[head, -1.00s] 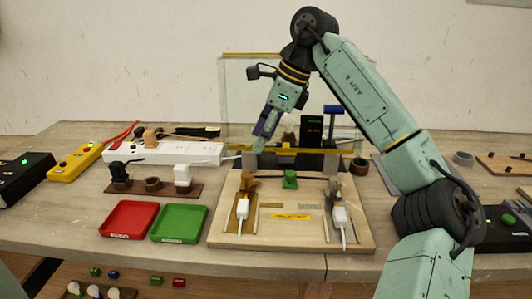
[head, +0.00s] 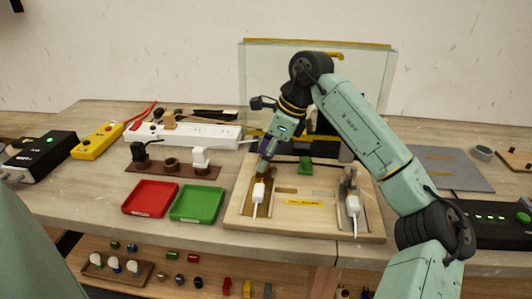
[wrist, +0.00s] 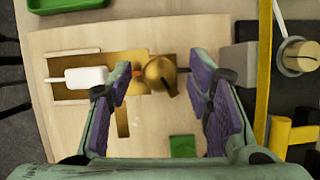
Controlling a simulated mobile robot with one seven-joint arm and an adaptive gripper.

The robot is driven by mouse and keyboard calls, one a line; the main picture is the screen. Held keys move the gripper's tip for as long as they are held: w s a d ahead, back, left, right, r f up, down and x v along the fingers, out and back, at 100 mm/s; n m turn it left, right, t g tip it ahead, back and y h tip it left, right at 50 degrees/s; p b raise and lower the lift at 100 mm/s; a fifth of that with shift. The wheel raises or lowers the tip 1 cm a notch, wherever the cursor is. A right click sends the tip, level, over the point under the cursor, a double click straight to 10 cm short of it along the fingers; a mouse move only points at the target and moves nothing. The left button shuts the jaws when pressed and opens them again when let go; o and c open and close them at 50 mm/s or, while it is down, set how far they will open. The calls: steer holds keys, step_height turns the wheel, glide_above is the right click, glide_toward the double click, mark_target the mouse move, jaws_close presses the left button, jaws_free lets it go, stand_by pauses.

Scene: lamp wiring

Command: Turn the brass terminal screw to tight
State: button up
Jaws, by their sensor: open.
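The brass terminal screw (wrist: 160,74) shows in the wrist view as a round brass head with a dark slot, on a brass plate (wrist: 80,92) set in the wooden board (wrist: 60,42). My gripper (wrist: 160,98) is open, with its purple-padded fingers on either side of the screw and apart from it. In the head view my gripper (head: 264,168) points down over the left brass plate, and it hides most of the screw. A white plug (wrist: 86,77) lies on the plate beside the screw; it also shows in the head view (head: 258,193).
A second white plug (head: 353,205) sits on the board's right side. A green block (head: 305,163) stands at the board's middle. Red (head: 150,198) and green (head: 197,203) trays lie to the left. A clear panel (head: 270,85) stands behind.

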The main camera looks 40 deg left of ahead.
jaws_close()
stand_by(0.6)
